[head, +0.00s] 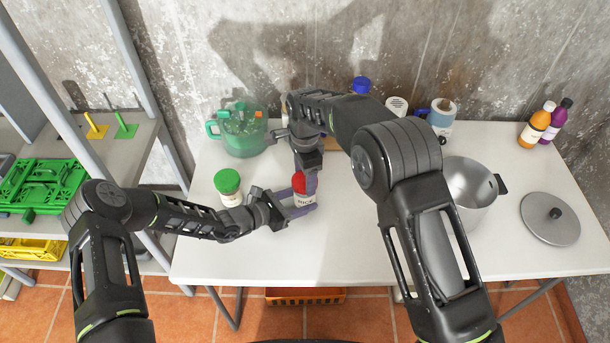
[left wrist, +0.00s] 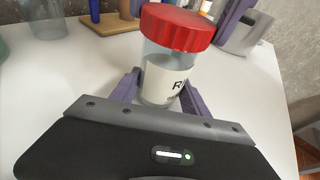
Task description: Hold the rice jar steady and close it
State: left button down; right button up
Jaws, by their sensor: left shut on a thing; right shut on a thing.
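The rice jar (head: 304,201) is a clear jar with a white label, upright on the white table near its front middle. It also shows in the left wrist view (left wrist: 165,82). My left gripper (head: 303,208) is shut around the jar's body from the left. The red lid (head: 298,183) sits at the jar's mouth, large in the left wrist view (left wrist: 178,27). My right gripper (head: 306,177) points down from above and is shut on the lid; its finger shows behind the lid in the left wrist view. I cannot tell whether the lid is screwed tight.
A green-lidded jar (head: 228,187) stands close left of the jar, near my left arm. A green tinted tub (head: 240,131) stands behind. A steel pot (head: 468,188) and a pot lid (head: 550,219) are on the right. Bottles (head: 541,125) stand at the back right.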

jog(key=o, duration=1)
jog(key=shift+r, duration=0.1)
jog(key=shift+o, duration=0.2)
jog(key=n, duration=0.6)
jog(key=shift+n, duration=0.3)
jog(key=n, duration=0.3)
jog(key=shift+n, duration=0.4)
jog(key=n, duration=0.3)
jog(key=shift+n, duration=0.3)
jog(key=shift+c, duration=0.3)
